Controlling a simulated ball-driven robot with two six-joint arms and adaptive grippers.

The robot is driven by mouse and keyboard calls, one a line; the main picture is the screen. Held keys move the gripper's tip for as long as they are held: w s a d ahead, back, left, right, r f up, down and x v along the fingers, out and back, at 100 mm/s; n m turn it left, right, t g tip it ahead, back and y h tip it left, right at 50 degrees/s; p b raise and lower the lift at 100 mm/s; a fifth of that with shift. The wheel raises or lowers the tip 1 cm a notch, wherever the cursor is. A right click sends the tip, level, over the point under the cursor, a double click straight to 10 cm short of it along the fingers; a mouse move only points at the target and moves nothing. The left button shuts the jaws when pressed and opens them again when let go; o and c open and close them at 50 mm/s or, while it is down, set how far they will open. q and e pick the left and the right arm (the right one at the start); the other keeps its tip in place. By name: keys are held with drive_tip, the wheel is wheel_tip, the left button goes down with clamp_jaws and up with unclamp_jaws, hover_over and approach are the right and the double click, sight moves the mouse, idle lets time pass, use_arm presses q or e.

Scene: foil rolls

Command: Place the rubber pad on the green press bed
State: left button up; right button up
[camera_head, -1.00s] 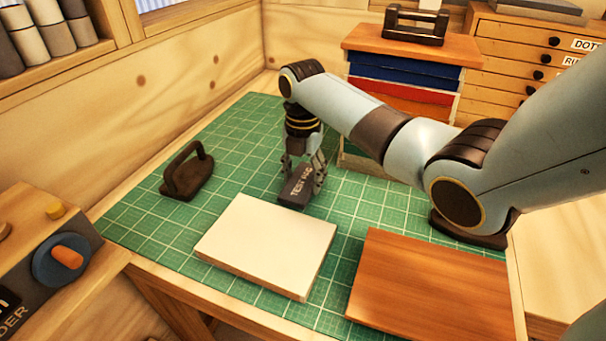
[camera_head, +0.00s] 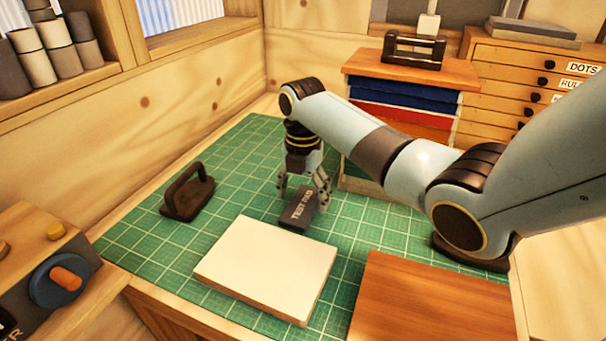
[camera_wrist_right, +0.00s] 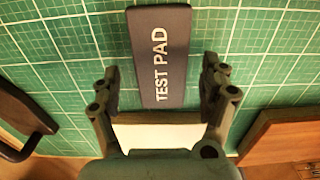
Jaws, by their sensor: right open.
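The dark grey rubber pad (camera_head: 299,207), lettered TEST PAD, appears to lie flat on the green gridded press bed (camera_head: 240,160), behind the white board. My right gripper (camera_head: 304,190) is over it, pointing down and open. In the right wrist view the pad (camera_wrist_right: 160,60) lies lengthwise between the two spread fingers (camera_wrist_right: 161,88), with a gap on each side. My left gripper is not in view.
A cream-white board (camera_head: 268,268) lies in front of the pad, a brown wooden board (camera_head: 430,300) to its right. A dark handled block (camera_head: 187,192) stands at the left. A drawer stack (camera_head: 405,105) stands behind.

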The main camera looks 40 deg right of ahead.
wheel_tip(320, 180, up, 10)
drive_tip(key=b, duration=0.1)
drive_tip(key=shift+o, duration=0.6)
drive_tip(key=shift+s+a+r, duration=0.1)
drive_tip(key=shift+a, duration=0.2)
hover_over(298, 212)
wheel_tip(298, 212, down, 6)
drive_tip(key=shift+f, duration=0.1)
drive_tip(key=shift+f+p, duration=0.5)
drive_tip(key=shift+f, duration=2.25)
drive_tip(key=shift+r, duration=0.1)
drive_tip(key=c, duration=1.4)
